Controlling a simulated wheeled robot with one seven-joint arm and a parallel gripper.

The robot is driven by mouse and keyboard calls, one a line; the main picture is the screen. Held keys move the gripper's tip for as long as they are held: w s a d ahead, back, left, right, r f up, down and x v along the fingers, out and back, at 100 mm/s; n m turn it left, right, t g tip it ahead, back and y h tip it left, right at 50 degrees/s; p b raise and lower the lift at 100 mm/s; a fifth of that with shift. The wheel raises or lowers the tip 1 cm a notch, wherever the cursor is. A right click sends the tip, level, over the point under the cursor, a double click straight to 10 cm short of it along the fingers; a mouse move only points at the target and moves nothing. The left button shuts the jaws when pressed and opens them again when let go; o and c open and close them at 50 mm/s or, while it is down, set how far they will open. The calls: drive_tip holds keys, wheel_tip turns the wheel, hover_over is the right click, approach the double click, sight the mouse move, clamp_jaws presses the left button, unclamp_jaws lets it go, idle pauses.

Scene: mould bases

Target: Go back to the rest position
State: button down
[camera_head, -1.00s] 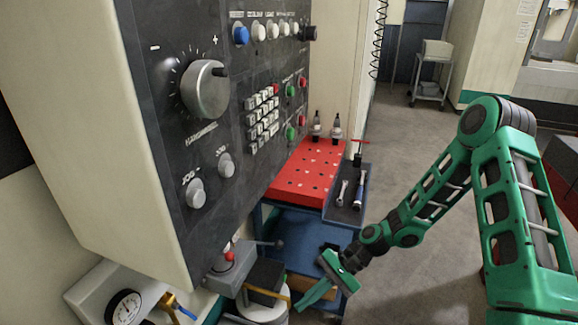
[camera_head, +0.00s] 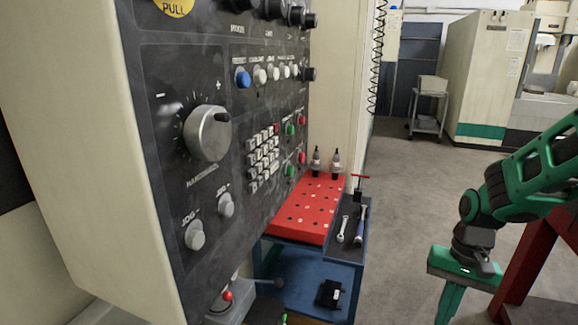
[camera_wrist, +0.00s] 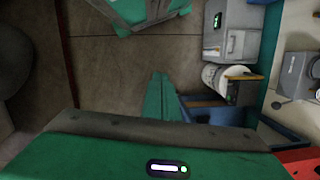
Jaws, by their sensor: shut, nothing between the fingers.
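My gripper (camera_head: 448,305) hangs at the lower right of the head view, over the floor to the right of the blue cart (camera_head: 320,262). Its green fingers point down and run to the bottom edge of the picture. In the wrist view the fingers of my gripper (camera_wrist: 158,85) lie close together with nothing between them. The gripper is shut and empty, apart from the cart and the control panel (camera_head: 160,100).
The cart carries a red board with holes (camera_head: 305,215), wrenches (camera_head: 360,225) and two tool holders (camera_head: 335,163). A black item (camera_head: 329,293) is on its lower shelf. A red frame (camera_head: 535,255) stands close right of my gripper. Open floor (camera_head: 415,200) lies behind.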

drive_tip(key=s+d+r, duration=0.3)
drive_tip(key=s+r, duration=0.1)
drive_tip(key=s, duration=0.3)
drive_tip(key=s+d+r+t+h, duration=0.1)
drive_tip(key=s+d+r, duration=0.3)
drive_tip(key=s, duration=0.3)
drive_tip(key=shift+s+d+r+m+t, duration=0.2)
drive_tip(key=shift+s+r+m+t, duration=0.15)
drive_tip(key=shift+r, duration=0.45)
drive_tip(key=shift+w, duration=0.2)
